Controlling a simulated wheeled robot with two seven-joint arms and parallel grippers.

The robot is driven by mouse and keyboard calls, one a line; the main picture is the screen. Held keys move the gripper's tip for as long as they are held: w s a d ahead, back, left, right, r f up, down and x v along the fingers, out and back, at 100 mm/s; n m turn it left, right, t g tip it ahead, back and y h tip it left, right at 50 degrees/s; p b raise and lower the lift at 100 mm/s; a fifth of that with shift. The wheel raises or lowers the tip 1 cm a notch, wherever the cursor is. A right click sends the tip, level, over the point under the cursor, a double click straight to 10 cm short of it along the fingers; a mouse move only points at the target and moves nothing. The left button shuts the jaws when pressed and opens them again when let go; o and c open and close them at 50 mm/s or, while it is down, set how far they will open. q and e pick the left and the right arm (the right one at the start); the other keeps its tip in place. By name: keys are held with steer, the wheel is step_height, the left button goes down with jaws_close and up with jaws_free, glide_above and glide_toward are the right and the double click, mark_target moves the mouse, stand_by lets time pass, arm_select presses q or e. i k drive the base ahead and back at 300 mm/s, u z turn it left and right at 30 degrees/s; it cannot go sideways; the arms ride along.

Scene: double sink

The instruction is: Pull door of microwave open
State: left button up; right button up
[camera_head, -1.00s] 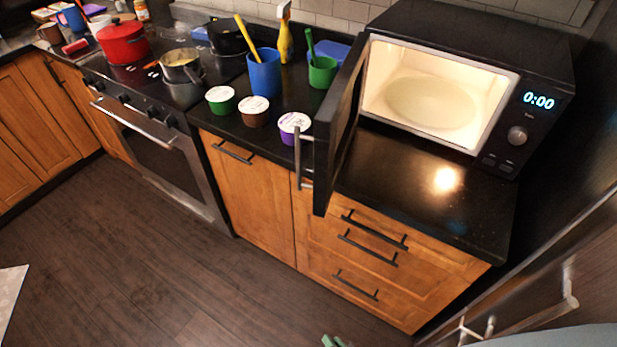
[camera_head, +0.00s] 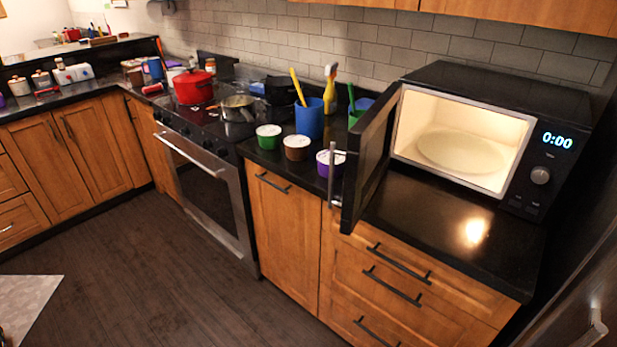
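The black microwave (camera_head: 490,140) stands on the dark counter at the right. Its door (camera_head: 367,165) is swung wide open towards the front left, with the silver handle (camera_head: 332,178) at its outer edge. The lit inside (camera_head: 466,138) shows a round pale plate and no food. The display reads 0:00. Neither of my grippers is in the view, and nothing touches the door.
Green, brown and purple cups (camera_head: 296,147) with white lids stand left of the door. A blue cup (camera_head: 309,119) and a green cup are behind them. The stove (camera_head: 210,150) has a red pot (camera_head: 194,87). The floor (camera_head: 150,290) in front is clear.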

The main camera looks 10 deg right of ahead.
mark_target(369, 143)
steer(key=u, duration=1.4)
steer(key=i, duration=1.3)
steer(key=z, duration=2.1)
